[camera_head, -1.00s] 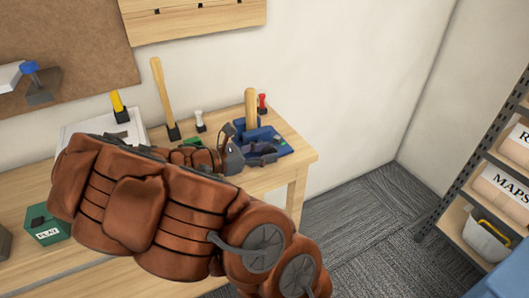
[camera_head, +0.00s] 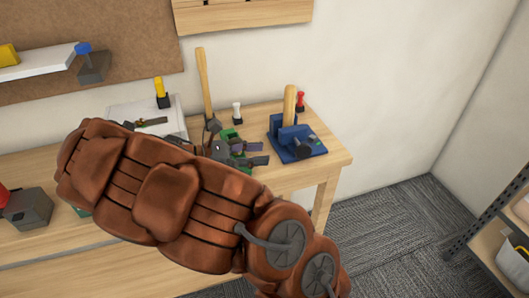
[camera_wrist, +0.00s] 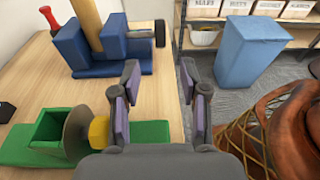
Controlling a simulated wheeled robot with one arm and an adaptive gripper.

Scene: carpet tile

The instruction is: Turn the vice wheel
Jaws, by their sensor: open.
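The blue vice (camera_head: 284,150) stands near the right end of the bench, with an upright wooden post (camera_head: 289,105) at its jaws. In the wrist view the vice (camera_wrist: 112,68) is ahead and to the left. Its small dark wheel (camera_head: 302,151) is at its side and shows edge-on in the wrist view (camera_wrist: 160,33). My gripper (camera_head: 256,153) is open and empty, just left of the vice and apart from it. In the wrist view its two padded fingers (camera_wrist: 160,72) are spread, with bench top and floor between them.
A green fixture (camera_wrist: 48,137) with a grey disc and yellow hub lies close left of my gripper. A red-handled tool (camera_head: 300,101) and a white-topped one (camera_head: 237,112) stand behind. The bench's right edge (camera_head: 338,163) is near; beyond are carpet and a blue bin (camera_wrist: 249,50).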

